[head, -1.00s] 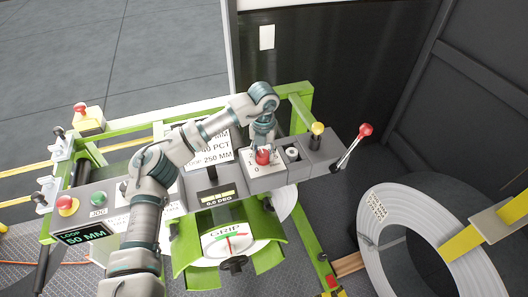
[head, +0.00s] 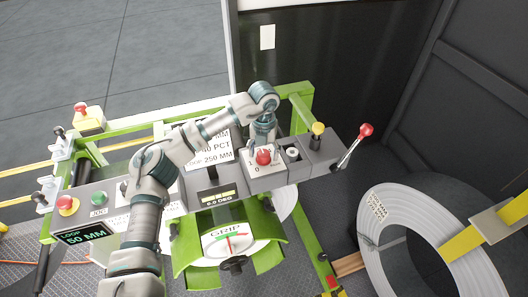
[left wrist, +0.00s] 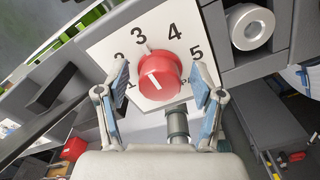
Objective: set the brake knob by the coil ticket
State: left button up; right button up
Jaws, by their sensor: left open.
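The red brake knob (head: 263,158) sits on a white numbered dial plate on the grey console. In the left wrist view the knob (left wrist: 154,78) has a white line on its face, and the dial plate (left wrist: 110,48) shows numbers up to 5. My left gripper (head: 263,150) is open above the knob. Its fingers (left wrist: 160,72) stand on either side of it; contact cannot be told. A white card (head: 213,152) reading "PCT" and "LOOP 250 MM" is partly hidden by my arm. A small printed label (head: 376,206) is on the steel coil. My right gripper is out of view.
A grey-white round part (left wrist: 250,27) is right of the dial. A yellow knob (head: 318,128) and a red-tipped lever (head: 365,130) stand further right. A GRIP gauge (head: 228,243) is below the console. A large coil (head: 375,240) stands at lower right.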

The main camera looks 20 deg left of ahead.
aim_at(264, 151)
pick_arm(q)
notch_tip(264, 151, up, 12)
jog(key=shift+f, duration=0.2)
dwell(0.5)
